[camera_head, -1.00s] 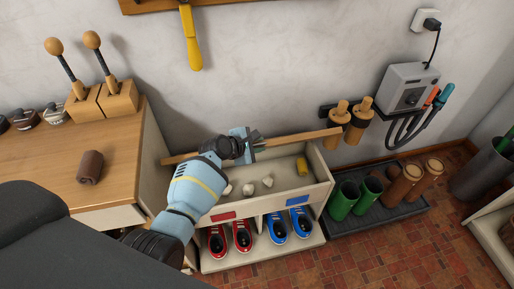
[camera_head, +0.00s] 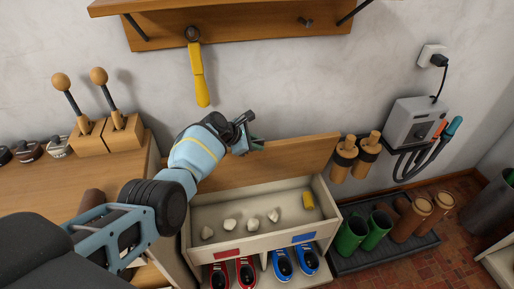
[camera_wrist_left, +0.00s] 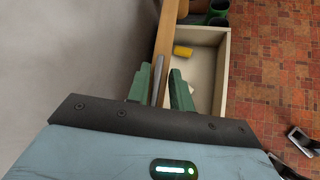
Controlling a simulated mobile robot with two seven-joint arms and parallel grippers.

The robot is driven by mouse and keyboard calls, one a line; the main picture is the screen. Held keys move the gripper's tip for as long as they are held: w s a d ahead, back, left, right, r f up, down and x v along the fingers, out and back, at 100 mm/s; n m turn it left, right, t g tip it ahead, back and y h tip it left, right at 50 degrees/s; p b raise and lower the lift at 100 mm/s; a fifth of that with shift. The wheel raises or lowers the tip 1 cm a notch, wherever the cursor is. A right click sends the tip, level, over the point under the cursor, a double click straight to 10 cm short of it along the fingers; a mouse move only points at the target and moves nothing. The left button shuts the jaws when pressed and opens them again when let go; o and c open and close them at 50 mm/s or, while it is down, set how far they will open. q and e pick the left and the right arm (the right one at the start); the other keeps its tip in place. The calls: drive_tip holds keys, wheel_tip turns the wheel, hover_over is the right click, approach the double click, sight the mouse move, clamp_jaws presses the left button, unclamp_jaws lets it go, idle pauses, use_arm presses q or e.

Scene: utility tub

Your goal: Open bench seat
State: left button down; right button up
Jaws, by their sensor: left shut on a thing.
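The bench seat's wooden lid (camera_head: 295,157) stands raised along the back of the box, its broad inner face showing in the head view. The pale open compartment (camera_head: 318,213) below it holds several whitish lumps (camera_head: 252,223) and a yellow block (camera_head: 308,200). My left gripper (camera_head: 250,138) is at the lid's upper edge. In the left wrist view its green fingers (camera_wrist_left: 160,88) are shut on a grey bar-like part (camera_wrist_left: 158,78) beside the wooden lid (camera_wrist_left: 168,32). My right gripper is not in view.
Red and blue shoes (camera_head: 282,263) stand beneath the compartment. A wooden cabinet (camera_head: 45,190) with two levers is at left. Boots on a dark tray (camera_head: 385,252) and a grey wall box (camera_head: 415,122) are at right.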

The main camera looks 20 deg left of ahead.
use_arm(q)
drive_tip(key=shift+w+a, duration=0.1)
drive_tip(key=shift+a, duration=0.05)
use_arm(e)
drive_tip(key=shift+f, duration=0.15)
use_arm(q)
drive_tip(key=c, duration=1.6)
unclamp_jaws()
drive_tip(key=shift+f, duration=0.1)
drive_tip(key=shift+o, duration=0.2)
